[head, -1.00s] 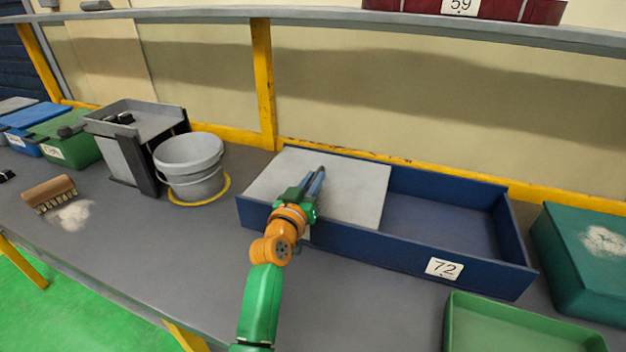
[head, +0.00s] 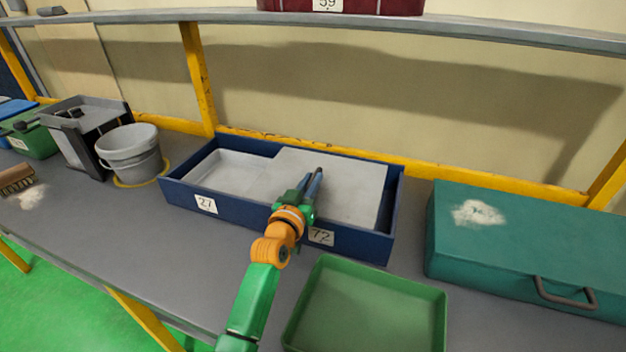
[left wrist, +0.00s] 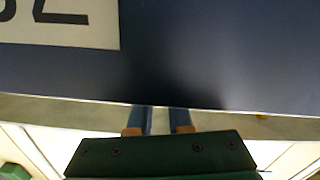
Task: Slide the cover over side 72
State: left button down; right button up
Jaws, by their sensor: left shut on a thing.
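A long dark blue box (head: 245,213) stands on the bench, with a 27 label (head: 205,204) at its left front and a 72 label (head: 321,236) at its right front. A flat light grey cover (head: 345,185) lies over the 72 side, with a narrow dark strip at its right end. The 27 side (head: 228,170) is uncovered and pale inside. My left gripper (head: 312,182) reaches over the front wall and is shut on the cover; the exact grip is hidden. In the left wrist view, its fingers (left wrist: 160,120) pass behind the blue wall's edge. My right gripper is out of view.
A green tray (head: 370,305) stands in front of the box at the right, and a teal case (head: 520,250) stands further right. A grey bucket (head: 130,155) is at the left. A shelf (head: 450,35) runs above.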

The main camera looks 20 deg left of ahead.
pick_arm(q)
jog(key=shift+d, duration=0.25)
jog(key=c, duration=0.9)
grip_release()
jog(key=shift+a, duration=0.1)
jog(key=shift+o, duration=0.2)
jog(key=shift+s+a, duration=0.1)
jog(key=shift+s, duration=3.4)
